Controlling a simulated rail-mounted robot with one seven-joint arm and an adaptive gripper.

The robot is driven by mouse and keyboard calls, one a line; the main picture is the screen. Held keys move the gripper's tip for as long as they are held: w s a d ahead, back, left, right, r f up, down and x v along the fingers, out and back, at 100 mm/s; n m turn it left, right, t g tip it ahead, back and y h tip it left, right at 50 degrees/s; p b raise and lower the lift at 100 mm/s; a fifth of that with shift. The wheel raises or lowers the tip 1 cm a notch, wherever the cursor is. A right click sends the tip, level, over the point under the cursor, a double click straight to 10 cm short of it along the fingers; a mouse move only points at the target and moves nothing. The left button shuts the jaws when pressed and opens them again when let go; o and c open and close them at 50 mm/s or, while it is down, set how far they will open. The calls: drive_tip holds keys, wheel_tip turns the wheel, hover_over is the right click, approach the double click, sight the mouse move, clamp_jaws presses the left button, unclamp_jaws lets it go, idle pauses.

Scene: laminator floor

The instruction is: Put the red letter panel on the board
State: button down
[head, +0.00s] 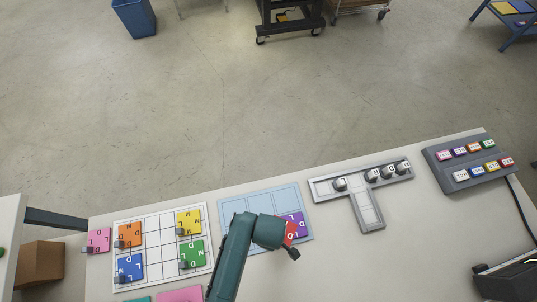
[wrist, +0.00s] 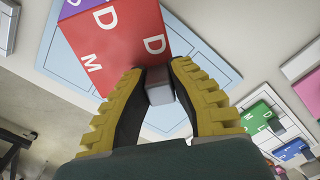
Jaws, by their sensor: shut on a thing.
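The red letter panel (wrist: 165,50) fills the upper middle of the wrist view, with white letters on its face. My gripper (wrist: 160,88) has its yellow-and-black fingers closed on the small grey knob of this panel. In the head view the red panel (head: 290,233) shows only as a small patch beside my arm, which hides the rest. It is over the right part of the light blue board (head: 232,207), beside a purple panel (head: 297,217). I cannot tell whether the red panel touches the board.
A white gridded board (head: 163,258) to the left carries orange, yellow, blue and green panels. A pink panel (head: 98,240) lies left of it; others show at the table's front.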

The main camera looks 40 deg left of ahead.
drive_tip(key=s+f+n+b, duration=0.1)
drive_tip(key=f+n, duration=0.1)
drive_tip(key=f, duration=0.1)
drive_tip(key=s+a+f+n+b, duration=0.1)
drive_tip(key=f+n, duration=0.1)
drive_tip(key=f, duration=0.1)
drive_tip(key=s+f+n+b, duration=0.1)
drive_tip(key=f+n, duration=0.2)
drive_tip(key=shift+a+f+b, duration=0.15)
drive_tip(key=shift+a+b, duration=0.1)
drive_tip(key=shift+b, duration=0.15)
drive_tip(key=c, duration=1.1)
unclamp_jaws()
drive_tip(key=shift+f, duration=0.15)
wheel_tip(320, 180, up, 12)
drive_tip(key=shift+r+p, duration=0.15)
drive_tip(key=shift+p, duration=0.9)
